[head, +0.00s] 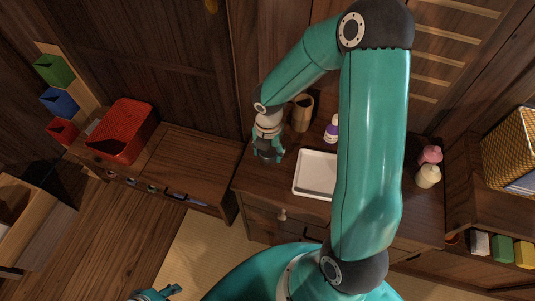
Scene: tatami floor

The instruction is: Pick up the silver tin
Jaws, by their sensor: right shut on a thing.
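My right gripper (268,155) points down over the left part of the wooden cabinet top, left of the white tray. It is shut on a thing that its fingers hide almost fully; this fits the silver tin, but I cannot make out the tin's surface. No other silver tin shows in the head view. My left gripper (156,294) is partly in view at the bottom edge, far from the cabinet, and its jaws are too cut off to judge.
A brown cup (302,112) and a purple-and-white bottle (332,129) stand behind the white tray (297,174). My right arm covers part of the tray. Pink (430,155) and cream (428,176) bottles stand at right. A red basket (123,131) is on the low bench (195,163).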

